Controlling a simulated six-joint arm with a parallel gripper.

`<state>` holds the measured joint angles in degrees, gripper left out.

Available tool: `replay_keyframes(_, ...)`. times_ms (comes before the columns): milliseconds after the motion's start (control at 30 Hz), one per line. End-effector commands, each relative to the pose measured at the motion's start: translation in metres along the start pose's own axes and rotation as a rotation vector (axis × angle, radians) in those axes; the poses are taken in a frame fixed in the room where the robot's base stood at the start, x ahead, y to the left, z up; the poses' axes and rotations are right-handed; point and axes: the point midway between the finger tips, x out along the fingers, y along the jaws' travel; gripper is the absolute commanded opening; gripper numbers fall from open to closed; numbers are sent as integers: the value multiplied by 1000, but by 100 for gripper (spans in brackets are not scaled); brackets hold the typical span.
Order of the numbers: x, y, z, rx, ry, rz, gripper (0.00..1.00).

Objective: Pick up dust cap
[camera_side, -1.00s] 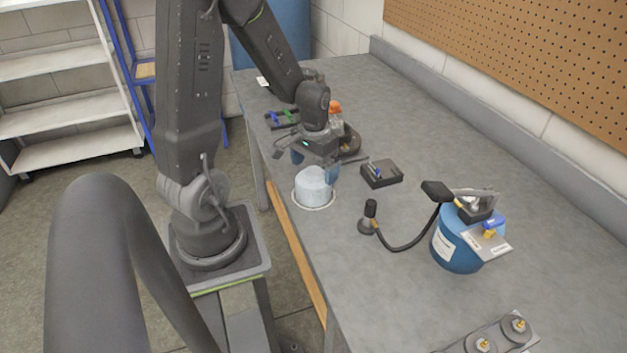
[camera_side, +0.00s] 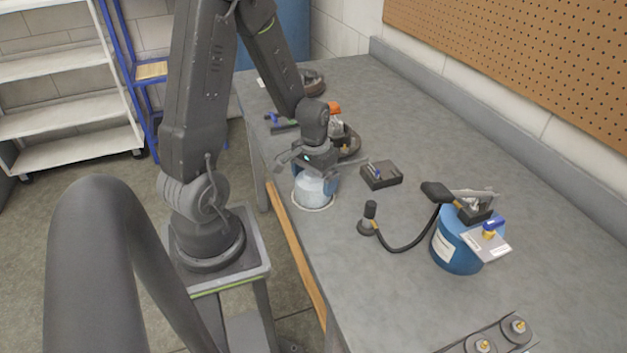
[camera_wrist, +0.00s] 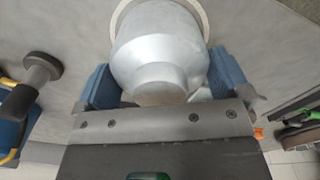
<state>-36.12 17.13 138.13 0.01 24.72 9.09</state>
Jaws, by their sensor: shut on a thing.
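The dust cap (camera_side: 312,188) is a pale grey, rounded, stepped cap on the bench, inside a light ring mark (camera_side: 318,208). In the wrist view the dust cap (camera_wrist: 160,55) fills the upper middle, with its narrow end toward my gripper. My gripper (camera_side: 316,178) points down over it, with one blue finger on each side. In the wrist view my gripper (camera_wrist: 160,82) is shut on the cap. The lower edge of the cap still appears to be at the ring.
A small black box (camera_side: 381,174) lies right of the gripper. A blue canister (camera_side: 458,245) with a black hose (camera_side: 405,243) stands further right. A dark round item (camera_side: 350,142) and an orange-topped item (camera_side: 335,108) are behind the gripper. The bench (camera_side: 420,130) is clear toward the back wall.

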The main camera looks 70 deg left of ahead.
Motion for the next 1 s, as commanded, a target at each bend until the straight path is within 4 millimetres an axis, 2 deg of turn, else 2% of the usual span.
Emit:
replay_keyframes(267, -11, 0, -1, 0, 4, -1, 70)
replay_keyframes(467, -40, 0, -2, 0, 9, -1, 70)
replay_keyframes(800, -84, -64, 36, -11, 5, -2, 70)
replay_keyframes(1000, -102, -89, 51, -6, 2, -1, 70)
